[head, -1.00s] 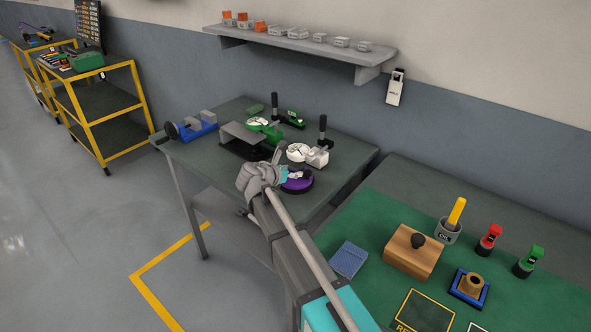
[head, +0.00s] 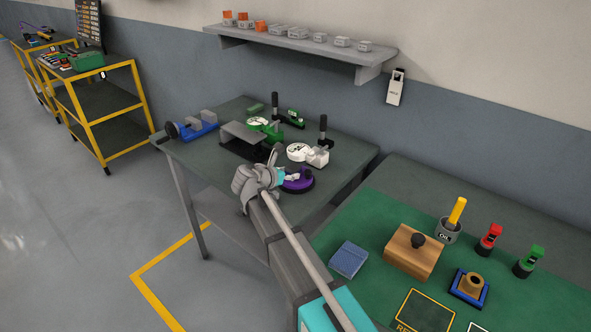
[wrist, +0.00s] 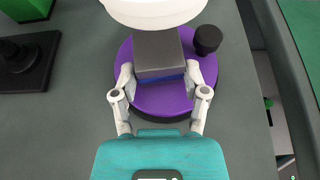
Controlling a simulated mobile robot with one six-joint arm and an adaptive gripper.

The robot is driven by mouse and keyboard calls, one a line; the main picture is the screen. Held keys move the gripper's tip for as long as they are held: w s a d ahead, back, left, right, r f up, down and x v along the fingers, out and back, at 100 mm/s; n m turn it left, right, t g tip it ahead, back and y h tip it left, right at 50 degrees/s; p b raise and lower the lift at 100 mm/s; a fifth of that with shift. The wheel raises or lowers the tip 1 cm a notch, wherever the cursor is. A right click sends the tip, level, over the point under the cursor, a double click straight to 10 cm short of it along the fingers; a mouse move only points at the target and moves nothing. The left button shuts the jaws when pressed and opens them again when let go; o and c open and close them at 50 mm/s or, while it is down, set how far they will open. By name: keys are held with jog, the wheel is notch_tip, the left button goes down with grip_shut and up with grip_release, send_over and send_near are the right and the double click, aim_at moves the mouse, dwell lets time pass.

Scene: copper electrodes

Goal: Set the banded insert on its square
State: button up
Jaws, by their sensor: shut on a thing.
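In the wrist view, my gripper (wrist: 160,78) is shut on a dark grey block with a blue band along its lower edge, which I take as the banded insert (wrist: 158,50). One finger is on each side. The block is over a round purple stand (wrist: 163,100) with a black knob; I cannot tell if it rests on it. A white round part hides the block's far end. In the head view, my gripper (head: 287,178) is at the purple stand (head: 301,185) on the dark table, and the block cannot be made out. I cannot tell which marking is its square.
A white dial gauge (head: 299,152) stands close behind the purple stand. A green gauge (head: 257,122), a grey plate and a blue vise (head: 197,127) share the table. On the green mat at right are a wooden block (head: 412,255), a blue pad (head: 348,260) and several stamps.

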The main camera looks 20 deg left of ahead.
jog(key=shift+s+a, duration=0.45)
jog(key=shift+s, duration=0.7)
jog(key=shift+s+a, duration=0.5)
jog(key=shift+s, duration=0.65)
jog(key=shift+s+a, duration=0.45)
jog(key=shift+s, duration=0.7)
jog(key=shift+r, duration=0.1)
notch_tip(320, 180, up, 11)
jog(key=p, duration=1.1)
jog(key=shift+a, duration=0.15)
